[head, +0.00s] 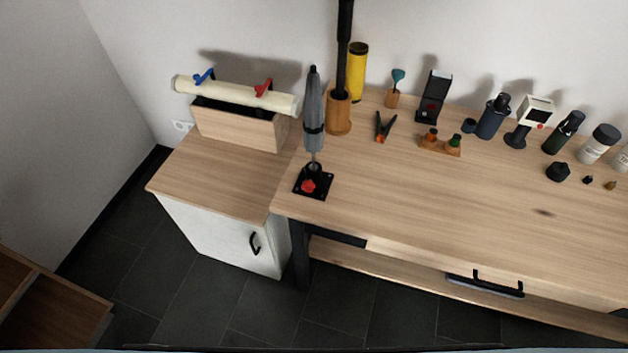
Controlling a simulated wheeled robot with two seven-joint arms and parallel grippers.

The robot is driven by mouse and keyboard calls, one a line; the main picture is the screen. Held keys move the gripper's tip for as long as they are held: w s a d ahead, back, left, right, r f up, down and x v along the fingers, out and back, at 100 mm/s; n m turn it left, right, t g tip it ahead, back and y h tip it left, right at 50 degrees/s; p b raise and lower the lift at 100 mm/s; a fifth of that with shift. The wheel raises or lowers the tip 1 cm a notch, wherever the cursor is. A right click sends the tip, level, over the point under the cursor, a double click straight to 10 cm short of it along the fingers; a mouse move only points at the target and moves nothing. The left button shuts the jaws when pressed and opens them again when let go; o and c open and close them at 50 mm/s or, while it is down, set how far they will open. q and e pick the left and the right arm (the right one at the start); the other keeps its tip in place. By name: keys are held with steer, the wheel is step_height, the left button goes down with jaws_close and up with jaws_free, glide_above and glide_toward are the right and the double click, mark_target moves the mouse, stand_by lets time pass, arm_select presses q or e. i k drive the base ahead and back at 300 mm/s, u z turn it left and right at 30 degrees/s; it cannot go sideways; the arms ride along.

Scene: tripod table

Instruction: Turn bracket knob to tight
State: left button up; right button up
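A black square bracket base (322,187) sits at the left front corner of the wooden table. A red knob (308,186) is on it, facing the front left. A closed grey umbrella-like item (313,120) with a black band stands upright out of the bracket. The knob's marking is too small to read, so I cannot tell how tight it is. Neither of my grippers is in view.
A wooden cup (338,112) holding a tall black pole stands behind the bracket. Orange-handled pliers (382,128) and several bottles stand farther right. A lower cabinet (220,178) adjoins the left side, bearing a wooden box (236,126). The table front (420,215) is clear.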

mark_target(308, 186)
steer(key=k, duration=1.1)
steer(key=u, duration=0.95)
steer(key=i, duration=1)
steer(key=z, duration=0.6)
steer(key=i, duration=0.4)
steer(key=z, duration=0.4)
